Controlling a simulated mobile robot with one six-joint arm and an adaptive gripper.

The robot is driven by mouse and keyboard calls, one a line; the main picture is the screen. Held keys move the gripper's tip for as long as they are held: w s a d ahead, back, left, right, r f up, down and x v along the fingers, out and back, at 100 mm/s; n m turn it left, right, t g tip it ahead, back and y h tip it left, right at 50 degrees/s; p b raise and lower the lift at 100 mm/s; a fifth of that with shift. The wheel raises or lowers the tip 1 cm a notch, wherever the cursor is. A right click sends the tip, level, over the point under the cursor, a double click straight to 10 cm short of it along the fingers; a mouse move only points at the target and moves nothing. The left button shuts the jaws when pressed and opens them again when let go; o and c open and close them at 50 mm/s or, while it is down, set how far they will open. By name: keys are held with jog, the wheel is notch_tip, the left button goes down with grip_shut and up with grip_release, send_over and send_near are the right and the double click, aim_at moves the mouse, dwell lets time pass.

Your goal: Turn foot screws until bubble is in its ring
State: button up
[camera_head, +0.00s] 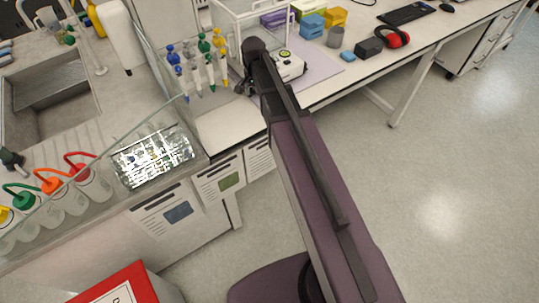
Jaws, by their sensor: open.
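A small white instrument (290,66) with a dark front panel stands on the bench, just right of the end of my arm. A small yellow-green spot (285,54) shows on its top; I cannot tell whether this is the bubble level. The bubble, its ring and the foot screws are too small or hidden to make out. My gripper (243,88) is small and dark, left of the instrument and low over the bench, partly hidden by my arm. It is open and appears empty. I cannot tell how near its fingers are to the instrument.
A glass-walled enclosure (226,18) stands behind my arm. A rack of pipettes (198,66) is at left. Colored boxes (312,24), a grey cup (335,37), a black box (369,48) and red earmuffs (394,38) stand at right. The purple mat (318,70) has free room.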

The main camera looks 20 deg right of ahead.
jog(key=s+f+n+b, duration=0.4)
jog(key=s+f+b, duration=0.1)
jog(key=s, duration=0.4)
jog(key=s+f+n+b, duration=0.4)
jog(key=s+f+b, duration=0.2)
jog(key=s, duration=0.2)
jog(key=shift+s+f+n, duration=0.2)
jog(key=shift+s+n, duration=0.15)
jog(key=shift+n, duration=0.05)
jog(key=w+r+m+p, duration=0.8)
jog(key=w+r+p, duration=0.1)
jog(key=w, duration=0.6)
jog(key=w+r+m+p, duration=0.8)
jog(key=w+r+p, duration=0.2)
jog(key=w, duration=0.4)
jog(key=shift+w+r, duration=0.15)
jog(key=shift+w, duration=0.2)
jog(key=shift+d, duration=0.1)
notch_tip(320, 180, down, 14)
jog(key=b, duration=1.3)
jog(key=shift+r, duration=0.1)
